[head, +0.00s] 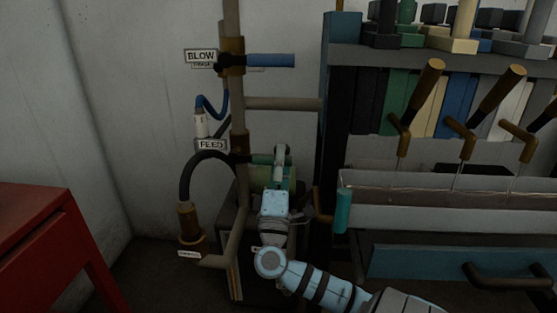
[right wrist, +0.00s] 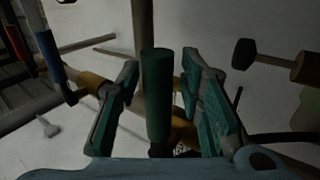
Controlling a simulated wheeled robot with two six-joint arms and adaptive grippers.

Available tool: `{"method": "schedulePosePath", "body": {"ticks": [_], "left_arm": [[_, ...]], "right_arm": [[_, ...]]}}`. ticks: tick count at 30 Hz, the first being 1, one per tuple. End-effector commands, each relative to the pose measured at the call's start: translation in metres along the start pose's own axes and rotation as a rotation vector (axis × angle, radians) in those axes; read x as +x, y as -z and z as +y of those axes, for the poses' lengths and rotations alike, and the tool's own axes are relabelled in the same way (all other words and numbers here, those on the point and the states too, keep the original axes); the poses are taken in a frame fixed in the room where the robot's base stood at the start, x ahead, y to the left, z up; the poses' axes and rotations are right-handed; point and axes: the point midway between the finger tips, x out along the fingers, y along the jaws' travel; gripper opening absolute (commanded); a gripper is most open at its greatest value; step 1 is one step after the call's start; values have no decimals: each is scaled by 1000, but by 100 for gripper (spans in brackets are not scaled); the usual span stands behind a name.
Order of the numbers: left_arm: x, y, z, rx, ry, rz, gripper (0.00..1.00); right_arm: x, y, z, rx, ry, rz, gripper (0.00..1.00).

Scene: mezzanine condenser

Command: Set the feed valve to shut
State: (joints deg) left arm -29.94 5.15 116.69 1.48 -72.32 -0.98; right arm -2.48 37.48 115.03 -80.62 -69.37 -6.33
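The feed valve sits on the upright pipe, beside the FEED label (head: 211,145). Its green lever (head: 262,158) sticks out sideways to the right of the pipe. My right gripper (head: 281,155) is at the lever and hides part of it and the space behind. In the right wrist view the green lever (right wrist: 158,100) stands between the two fingers of my right gripper (right wrist: 160,65). The fingers are open, with a narrow visible gap on each side of the lever. My left gripper is not in view.
The BLOW valve's blue lever (head: 270,60) is higher on the same pipe. A black hose (head: 187,175) curves down left of the pipe. A rack with brass-ended levers (head: 430,80) stands close at right. A red cabinet (head: 35,235) is at lower left.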

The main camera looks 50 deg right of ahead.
Motion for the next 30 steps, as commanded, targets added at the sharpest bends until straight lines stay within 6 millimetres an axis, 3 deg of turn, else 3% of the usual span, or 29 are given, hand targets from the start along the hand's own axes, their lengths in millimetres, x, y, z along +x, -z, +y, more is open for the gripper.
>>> {"method": "schedulePosePath", "body": {"ticks": [11,14,21,24,30], "left_arm": [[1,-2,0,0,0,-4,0],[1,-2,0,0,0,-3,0],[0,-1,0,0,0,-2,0],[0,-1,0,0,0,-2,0],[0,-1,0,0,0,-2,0]], "right_arm": [[-6,3,0,3,1,5,41],[-23,3,0,4,3,5,41],[-90,1,-1,2,6,2,41],[-109,0,-1,1,4,1,41],[-121,1,1,1,-2,4,41]]}}
